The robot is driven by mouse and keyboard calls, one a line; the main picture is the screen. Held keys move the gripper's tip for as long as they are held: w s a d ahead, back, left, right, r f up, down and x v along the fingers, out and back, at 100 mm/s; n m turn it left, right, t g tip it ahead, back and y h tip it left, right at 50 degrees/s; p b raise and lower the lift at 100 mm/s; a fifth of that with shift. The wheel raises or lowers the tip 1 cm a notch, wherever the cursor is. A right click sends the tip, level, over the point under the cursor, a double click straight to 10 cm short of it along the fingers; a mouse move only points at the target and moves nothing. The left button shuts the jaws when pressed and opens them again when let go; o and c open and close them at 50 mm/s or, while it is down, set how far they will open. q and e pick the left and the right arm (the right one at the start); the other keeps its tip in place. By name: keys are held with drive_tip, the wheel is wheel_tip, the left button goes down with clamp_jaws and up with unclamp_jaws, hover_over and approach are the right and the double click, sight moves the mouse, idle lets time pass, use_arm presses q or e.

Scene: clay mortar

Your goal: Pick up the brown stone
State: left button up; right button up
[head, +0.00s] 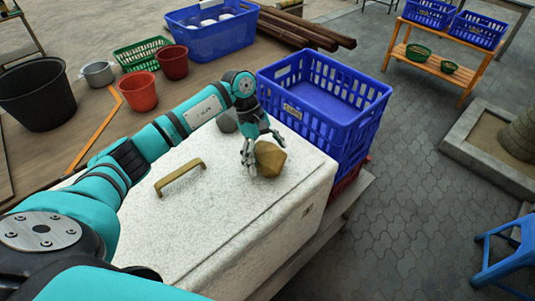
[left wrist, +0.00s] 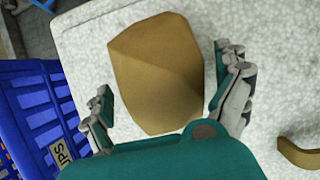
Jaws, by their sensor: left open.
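The brown stone (head: 270,159) is a faceted, tan-brown lump on the speckled white top of a box (head: 215,215), near its right edge. My left gripper (head: 263,152) is at the stone with its fingers spread. In the left wrist view the stone (left wrist: 158,75) lies between the two open fingers of my left gripper (left wrist: 165,88). Gaps show between the stone and both fingers. The underside of the stone is hidden. My right gripper is not in view.
A brass handle (head: 180,177) stands on the white top left of the stone. A grey object (head: 228,122) sits partly hidden behind my arm. A tall blue crate (head: 325,110) stands right behind the stone. The white top in front is clear.

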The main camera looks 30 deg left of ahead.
use_arm(q)
drive_tip(key=shift+c, duration=0.3)
drive_tip(key=c, duration=1.6)
drive_tip(key=shift+w+r, duration=0.1)
drive_tip(key=shift+w, duration=0.05)
drive_tip(key=shift+c, duration=0.2)
